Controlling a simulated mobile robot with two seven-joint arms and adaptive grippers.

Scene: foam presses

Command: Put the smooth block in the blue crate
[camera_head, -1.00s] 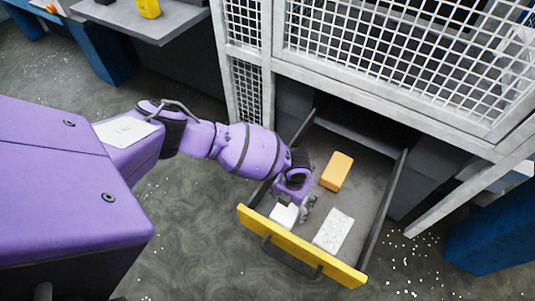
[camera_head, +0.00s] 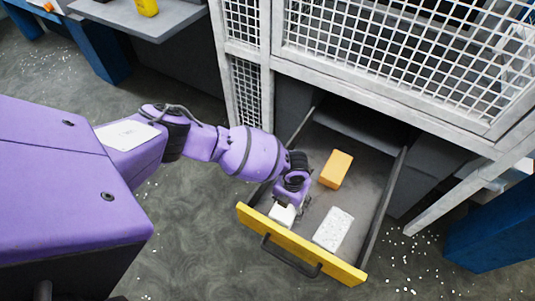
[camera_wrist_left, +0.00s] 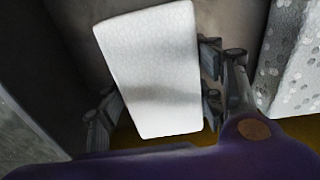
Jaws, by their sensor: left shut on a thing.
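The smooth white block (camera_head: 283,214) lies in the open drawer, close behind its yellow front. It fills the middle of the left wrist view (camera_wrist_left: 152,70), with one finger on each side of it. My left gripper (camera_head: 293,205) is shut on this block. In the left wrist view the gripper (camera_wrist_left: 160,105) spans the block across its width. I cannot tell whether the block is lifted off the drawer floor. My right gripper is not in view. No blue crate can be made out for certain.
A speckled white block (camera_head: 333,230) lies right of the gripper and shows in the left wrist view (camera_wrist_left: 299,75). An orange block (camera_head: 336,169) lies farther back. The drawer's yellow front (camera_head: 300,245) and side walls enclose them. A white mesh cage (camera_head: 400,55) stands above. A grey shelf (camera_head: 130,15) holds a yellow object (camera_head: 147,7).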

